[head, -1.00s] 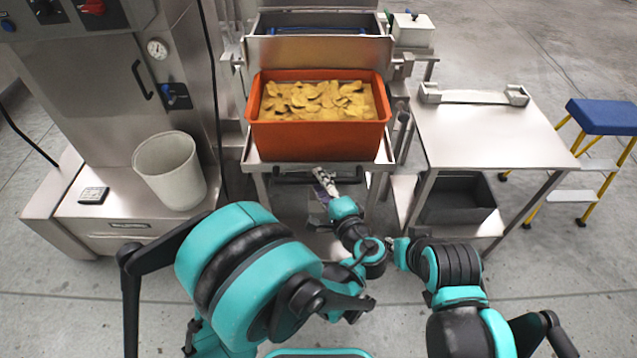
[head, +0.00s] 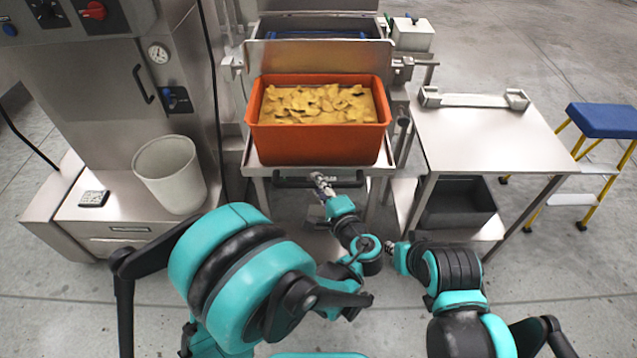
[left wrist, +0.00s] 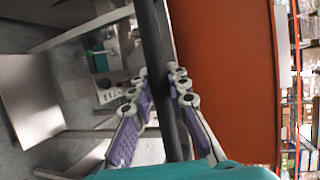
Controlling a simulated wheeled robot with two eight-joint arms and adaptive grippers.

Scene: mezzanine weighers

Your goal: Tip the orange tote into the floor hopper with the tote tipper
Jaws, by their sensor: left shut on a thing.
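The orange tote (head: 318,145), full of yellow chip-like pieces (head: 318,102), stands upright on the steel platform of the tote tipper (head: 257,163) in the head view. A black handle bar (head: 290,182) runs along the platform's front, below the tote. My left gripper (head: 321,181) is at this bar. In the left wrist view the purple-padded fingers of my left gripper (left wrist: 160,85) lie either side of the bar (left wrist: 152,40), shut on it, and the orange tote wall (left wrist: 225,80) is close beside. A steel bin with blue inside (head: 318,22) stands behind the tote; it may be the hopper.
A steel side table (head: 490,145) with a low bracket on top is at the right, with a dark bin (head: 459,203) underneath. A machine cabinet (head: 100,90) and a white bucket (head: 170,178) are at the left. A blue-topped step stool (head: 602,118) stands far right.

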